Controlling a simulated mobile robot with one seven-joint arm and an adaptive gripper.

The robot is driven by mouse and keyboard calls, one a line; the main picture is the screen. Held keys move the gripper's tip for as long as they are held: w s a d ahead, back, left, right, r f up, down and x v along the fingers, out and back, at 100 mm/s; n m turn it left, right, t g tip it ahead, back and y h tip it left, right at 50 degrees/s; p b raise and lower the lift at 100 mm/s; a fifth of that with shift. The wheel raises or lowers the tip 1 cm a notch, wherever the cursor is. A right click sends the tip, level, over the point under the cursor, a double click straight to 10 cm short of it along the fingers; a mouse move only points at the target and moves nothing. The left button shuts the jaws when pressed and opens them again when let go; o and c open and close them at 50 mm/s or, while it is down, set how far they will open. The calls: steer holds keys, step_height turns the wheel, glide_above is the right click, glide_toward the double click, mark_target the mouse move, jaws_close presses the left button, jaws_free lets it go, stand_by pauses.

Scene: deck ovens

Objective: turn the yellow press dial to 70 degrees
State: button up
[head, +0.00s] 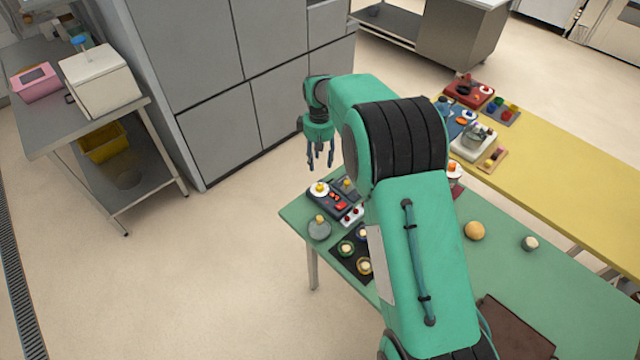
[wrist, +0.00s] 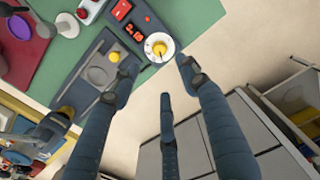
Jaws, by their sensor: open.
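A white round dial with a yellow knob (head: 320,189) sits at the end of a dark control box (head: 332,202) near the left corner of the green table. In the wrist view the same dial (wrist: 159,46) shows beside red displays on the box. A second yellow knob (wrist: 114,56) stands on a grey panel (wrist: 97,76) beside it. My gripper (head: 320,158) is open and empty, fingers pointing down, above and beyond the table's edge. In the wrist view its fingers (wrist: 162,75) are spread, apart from the dial. The dial's angle marks are too small to read.
A grey round piece with a yellow knob (head: 319,229) and a dark board with several knobs (head: 352,252) lie nearby on the green table (head: 510,240). Grey cabinets (head: 215,130) stand behind my gripper. A yellow table (head: 570,170) is at the right.

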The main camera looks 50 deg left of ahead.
mark_target(320, 186)
steer(key=shift+f, duration=0.15)
step_height(320, 186, down, 13)
steer(key=shift+d+f, duration=0.1)
steer(key=shift+f, duration=0.1)
stand_by(0.8)
jaws_close()
